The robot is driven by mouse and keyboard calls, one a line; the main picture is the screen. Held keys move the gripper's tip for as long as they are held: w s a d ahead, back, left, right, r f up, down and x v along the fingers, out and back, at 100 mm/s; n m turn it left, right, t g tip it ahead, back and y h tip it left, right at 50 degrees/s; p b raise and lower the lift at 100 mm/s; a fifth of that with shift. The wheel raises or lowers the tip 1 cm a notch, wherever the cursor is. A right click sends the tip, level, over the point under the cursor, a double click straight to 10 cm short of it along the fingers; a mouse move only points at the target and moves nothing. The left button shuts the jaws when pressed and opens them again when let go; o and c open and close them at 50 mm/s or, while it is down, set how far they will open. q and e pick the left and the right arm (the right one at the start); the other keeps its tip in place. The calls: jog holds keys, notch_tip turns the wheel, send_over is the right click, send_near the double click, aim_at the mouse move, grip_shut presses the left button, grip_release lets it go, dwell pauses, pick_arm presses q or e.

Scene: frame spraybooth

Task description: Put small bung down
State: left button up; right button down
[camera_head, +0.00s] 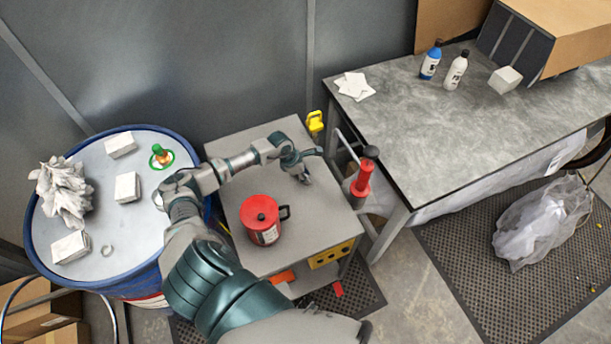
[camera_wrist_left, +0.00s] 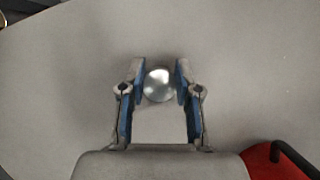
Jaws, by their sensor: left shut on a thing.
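The small bung (camera_wrist_left: 158,85) is a round, shiny silver piece between the fingertips of my left gripper in the left wrist view. My left gripper (camera_head: 304,172) is shut on it, with one blue-lined finger on each side. In the head view the gripper is low over the far right part of the grey cart top (camera_head: 325,205); the bung is too small to make out there. I cannot tell whether the bung touches the surface. My right gripper is not in view.
A red can (camera_head: 261,218) with a dark handle stands on the cart, nearer than the gripper. A red pump-like tool (camera_head: 362,180) stands just right of the cart. A blue-rimmed drum (camera_head: 40,235) holds white blocks and a rag. The cart top around the gripper is clear.

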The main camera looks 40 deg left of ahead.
pick_arm(q)
jog(key=o, duration=1)
jog(key=shift+a+f, duration=0.1)
jog(key=shift+a, duration=0.05)
jog(key=shift+o, duration=0.2)
jog(key=shift+d+r, duration=0.2)
jog(key=shift+d, duration=0.3)
jog(key=shift+r, duration=0.25)
jog(key=v, duration=0.4)
jog(key=shift+s+a+r, duration=0.1)
jog(key=shift+r, duration=0.15)
jog(key=b+v, duration=0.1)
jog(key=v, duration=0.6)
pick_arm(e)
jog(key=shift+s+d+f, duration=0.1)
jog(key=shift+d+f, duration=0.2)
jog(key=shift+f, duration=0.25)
pick_arm(q)
jog(key=shift+a+f, duration=0.1)
jog(key=shift+a, duration=0.1)
